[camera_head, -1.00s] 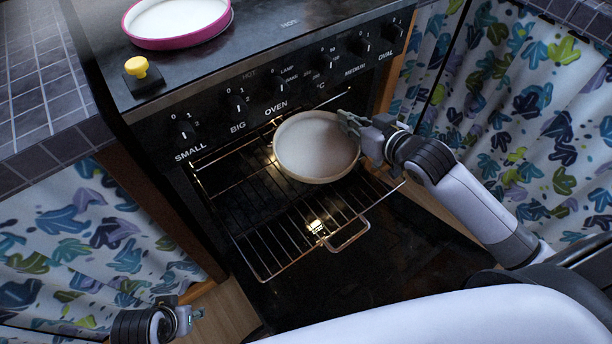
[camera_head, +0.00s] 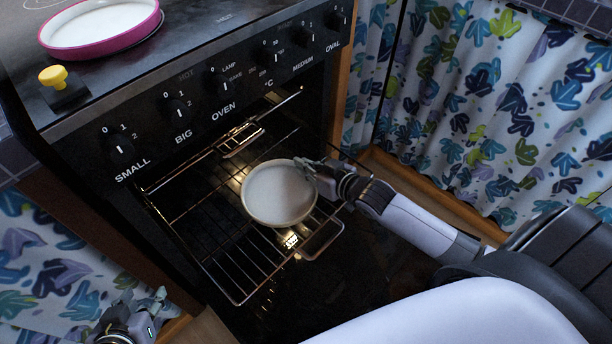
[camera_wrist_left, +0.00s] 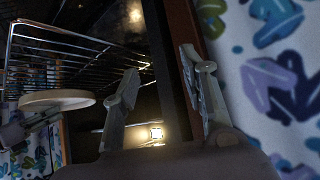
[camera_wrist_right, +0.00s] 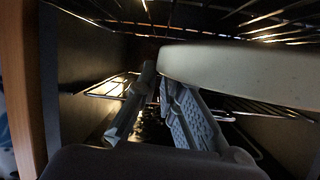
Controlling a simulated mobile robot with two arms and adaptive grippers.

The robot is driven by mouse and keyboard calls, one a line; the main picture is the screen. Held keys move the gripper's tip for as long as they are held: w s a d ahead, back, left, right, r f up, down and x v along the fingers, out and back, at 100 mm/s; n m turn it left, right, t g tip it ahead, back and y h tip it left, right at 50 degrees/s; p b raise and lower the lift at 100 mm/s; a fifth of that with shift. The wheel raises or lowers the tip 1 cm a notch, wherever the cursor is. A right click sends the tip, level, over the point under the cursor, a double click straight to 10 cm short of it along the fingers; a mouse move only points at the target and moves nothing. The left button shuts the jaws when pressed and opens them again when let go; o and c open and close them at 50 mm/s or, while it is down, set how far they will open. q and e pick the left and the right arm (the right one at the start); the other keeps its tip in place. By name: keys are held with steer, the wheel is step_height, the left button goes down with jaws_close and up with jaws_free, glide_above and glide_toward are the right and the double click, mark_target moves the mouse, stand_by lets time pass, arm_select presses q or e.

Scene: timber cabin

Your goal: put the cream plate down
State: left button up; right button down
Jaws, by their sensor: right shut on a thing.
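The round cream plate (camera_head: 279,193) is at the oven opening, over the pulled-out wire rack (camera_head: 236,262). I cannot tell whether it touches the rack. My right gripper (camera_head: 318,172) is shut on the plate's right rim. In the right wrist view the plate's edge (camera_wrist_right: 240,70) shows beside the fingers. The left wrist view shows the plate side-on (camera_wrist_left: 57,101), about level. My left gripper (camera_head: 150,304) is empty and low at the left; its fingers stand apart in the left wrist view (camera_wrist_left: 162,98).
The black stove front with knobs (camera_head: 224,85) rises behind the rack. A pink-rimmed dish (camera_head: 100,28) and a yellow-knobbed object (camera_head: 58,82) stand on the stove top. A leaf-patterned curtain (camera_head: 470,95) hangs at the right, another (camera_head: 50,270) at the left.

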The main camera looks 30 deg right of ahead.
step_height(320, 180, down, 3)
steer(key=shift+f+b, duration=0.15)
steer(key=shift+b, duration=0.55)
steer(key=shift+f, duration=0.1)
steer(key=c, duration=1.7)
jaws_free()
arm_select(q)
steer(key=w+d+r+t+h, duration=0.1)
steer(key=w+d+r+t, duration=0.1)
steer(key=w+r+t, duration=0.2)
steer(key=shift+w+r, duration=0.4)
steer(key=shift+r, duration=0.15)
